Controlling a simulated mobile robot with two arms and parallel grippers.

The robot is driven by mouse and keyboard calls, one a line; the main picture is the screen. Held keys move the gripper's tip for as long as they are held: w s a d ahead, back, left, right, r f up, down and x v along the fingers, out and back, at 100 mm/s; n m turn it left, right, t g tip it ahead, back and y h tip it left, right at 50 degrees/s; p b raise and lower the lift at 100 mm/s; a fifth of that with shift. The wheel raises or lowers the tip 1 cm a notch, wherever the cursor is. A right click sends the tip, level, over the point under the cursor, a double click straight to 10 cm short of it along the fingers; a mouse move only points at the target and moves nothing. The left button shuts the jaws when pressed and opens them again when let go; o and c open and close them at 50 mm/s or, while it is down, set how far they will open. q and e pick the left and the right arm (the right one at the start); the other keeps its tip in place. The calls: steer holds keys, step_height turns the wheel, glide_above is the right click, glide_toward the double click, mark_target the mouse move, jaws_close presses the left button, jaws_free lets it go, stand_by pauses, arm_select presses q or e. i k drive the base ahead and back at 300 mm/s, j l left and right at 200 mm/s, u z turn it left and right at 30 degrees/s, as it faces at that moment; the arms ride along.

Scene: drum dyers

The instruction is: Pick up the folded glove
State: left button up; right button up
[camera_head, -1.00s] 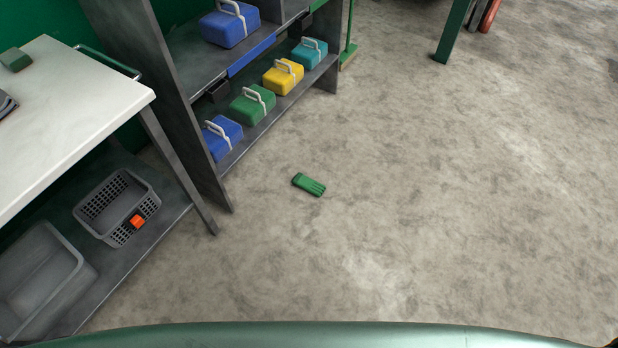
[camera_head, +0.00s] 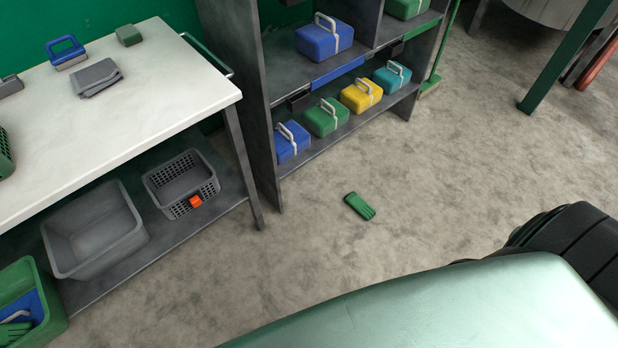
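A green glove (camera_head: 360,206) lies flat on the concrete floor, in front of the shelf unit and a little right of the picture's middle. Its fingers point toward the lower right. A grey folded piece (camera_head: 97,79) lies on the white table top; I cannot tell whether it is a glove or a cloth. Another green glove-like piece (camera_head: 14,332) shows in a green bin at the lower left, cut by the picture edge. Neither of my grippers is in view.
The white table (camera_head: 150,92) stands at left, with a grey bin (camera_head: 95,240) and a grey basket (camera_head: 182,183) on its lower shelf. A shelf unit (camera_head: 235,85) holds several coloured cases. A green post (camera_head: 565,55) stands at right. The floor around the glove is clear.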

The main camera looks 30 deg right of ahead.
mark_target(355, 202)
steer(key=l+u, duration=0.25)
steer(key=l, duration=0.2)
steer(key=l+u, duration=0.3)
steer(key=l, duration=0.15)
steer(key=l+u, duration=0.25)
steer(key=l, duration=0.2)
steer(key=k+l+u, duration=0.15)
steer(key=l+u, duration=0.15)
steer(key=l, duration=0.15)
steer(key=k+l+u, duration=0.25)
steer(key=l, duration=0.15)
steer(key=k+l+u, duration=0.1)
steer(key=l+u, duration=0.15)
steer(key=l, duration=0.15)
